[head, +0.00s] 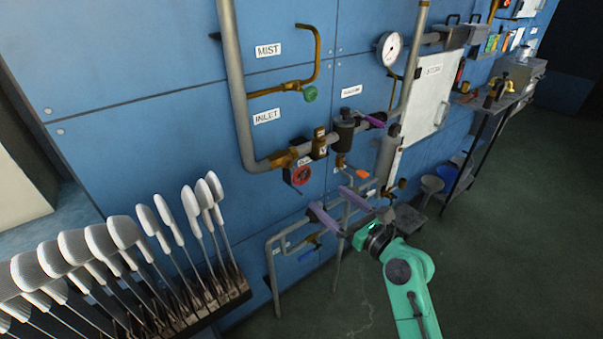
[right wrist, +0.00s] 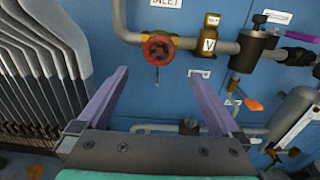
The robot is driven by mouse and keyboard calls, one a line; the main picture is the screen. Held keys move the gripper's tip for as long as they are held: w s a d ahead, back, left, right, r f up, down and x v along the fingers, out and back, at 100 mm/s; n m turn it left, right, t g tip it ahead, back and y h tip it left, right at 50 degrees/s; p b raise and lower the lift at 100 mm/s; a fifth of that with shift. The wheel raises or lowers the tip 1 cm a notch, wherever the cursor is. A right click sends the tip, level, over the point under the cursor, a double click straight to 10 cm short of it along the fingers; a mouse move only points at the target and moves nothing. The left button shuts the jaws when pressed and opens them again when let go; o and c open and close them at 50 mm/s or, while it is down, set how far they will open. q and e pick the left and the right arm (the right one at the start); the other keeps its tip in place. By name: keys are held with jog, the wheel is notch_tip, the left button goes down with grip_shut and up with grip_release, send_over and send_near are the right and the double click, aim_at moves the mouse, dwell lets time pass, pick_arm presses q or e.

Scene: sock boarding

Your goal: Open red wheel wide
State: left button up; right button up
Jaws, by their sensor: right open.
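The red wheel (head: 299,175) is a small round valve handle under the brass fitting at the bottom of the big grey pipe. In the right wrist view the red wheel (right wrist: 158,48) faces the camera, above and between the fingers. My right gripper (head: 335,205) is open and empty, with purple fingers, in front of the wall, below and right of the wheel. In the right wrist view the gripper (right wrist: 158,90) has its two fingers spread wide, apart from the wheel. My left gripper is not in view.
A rack of grey sock boards (head: 110,245) stands at the left. A green knob (head: 310,93), a purple lever (head: 370,121), an orange lever (head: 358,172) and a gauge (head: 389,48) sit on the pipework. A side table (head: 490,103) stands at the right.

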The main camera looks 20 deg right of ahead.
aim_at(304, 178)
jog(key=p+x, duration=0.1)
jog(key=x, duration=1.1)
jog(key=shift+r, duration=0.1)
jog(key=c, duration=1.3)
